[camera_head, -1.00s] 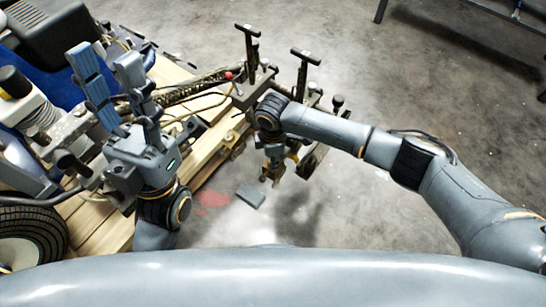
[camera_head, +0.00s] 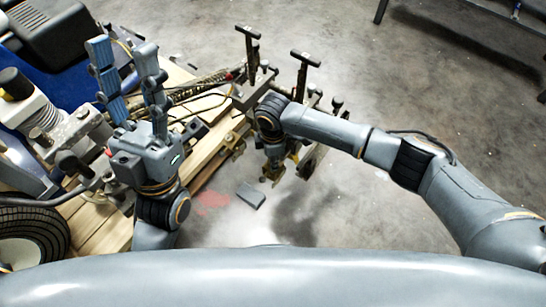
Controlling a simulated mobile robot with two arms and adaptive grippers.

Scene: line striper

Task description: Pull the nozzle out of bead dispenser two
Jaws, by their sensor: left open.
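My left gripper (camera_head: 125,62) is open and empty, its two blue-grey fingers pointing up and apart over the striper's wooden deck. My right arm comes in from the right, and its wrist is over the bead dispensers (camera_head: 277,163) at the machine's front end. The right gripper is hidden below that wrist, so its fingers cannot be made out. Brass-coloured dispenser parts show just below the wrist. I cannot tell which dispenser is number two, and its nozzle cannot be made out.
The line striper's wooden deck (camera_head: 92,222) and wheel (camera_head: 30,236) fill the left side. Two T-shaped handles (camera_head: 305,60) stand up at the machine's front end. A small grey flat piece (camera_head: 250,195) lies on the concrete floor. Open floor lies to the right.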

